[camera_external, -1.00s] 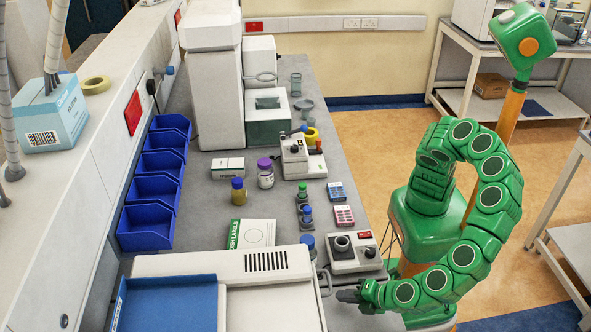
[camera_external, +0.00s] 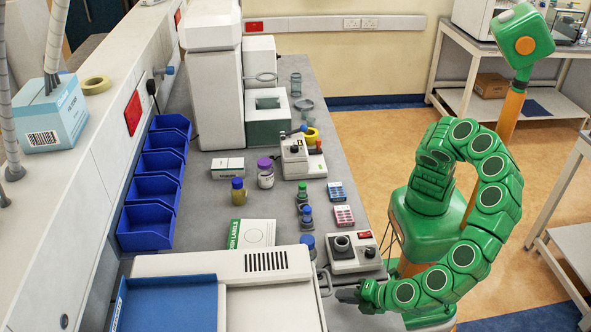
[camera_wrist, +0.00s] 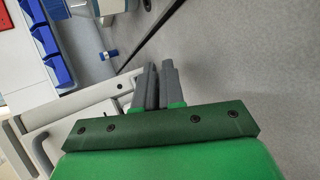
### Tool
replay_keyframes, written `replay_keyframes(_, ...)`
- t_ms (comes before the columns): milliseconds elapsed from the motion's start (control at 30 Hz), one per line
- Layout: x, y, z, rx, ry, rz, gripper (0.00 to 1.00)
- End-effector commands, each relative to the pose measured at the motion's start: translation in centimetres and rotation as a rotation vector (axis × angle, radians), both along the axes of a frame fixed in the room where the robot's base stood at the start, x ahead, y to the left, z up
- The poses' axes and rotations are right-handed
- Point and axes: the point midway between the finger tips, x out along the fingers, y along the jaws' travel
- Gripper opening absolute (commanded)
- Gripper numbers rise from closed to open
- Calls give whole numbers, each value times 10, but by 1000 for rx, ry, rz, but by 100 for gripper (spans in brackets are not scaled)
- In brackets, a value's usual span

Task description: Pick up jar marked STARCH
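I cannot read the word STARCH on any container. In the external view, a white-labelled jar with a purple lid (camera_external: 265,173) stands upright on the bench. A jar with a blue lid and yellowish contents (camera_external: 238,192) stands left of it. Another blue-lidded container (camera_external: 308,243) stands nearer, partly hidden behind the white machine. My gripper (camera_external: 347,296) is low at the bench's right edge, in front of these jars and clear of them. In the wrist view its two grey fingers (camera_wrist: 157,84) are close together with nothing visible between them.
A small knobbed device (camera_external: 353,252) and a large white machine (camera_external: 215,263) stand near my gripper. Small bottles (camera_external: 304,207) and blue bins (camera_external: 147,228) stand farther along. Bare bench (camera_external: 215,138) shows between items.

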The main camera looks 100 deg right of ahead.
Motion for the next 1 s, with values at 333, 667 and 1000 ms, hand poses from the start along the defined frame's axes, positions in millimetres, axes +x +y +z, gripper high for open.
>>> replay_keyframes(333,0,0,0,0,0,0,63)
replay_keyframes(667,-1,0,-1,1,2,0,87)
replay_keyframes(1000,-1,1,7,3,3,-1,87)
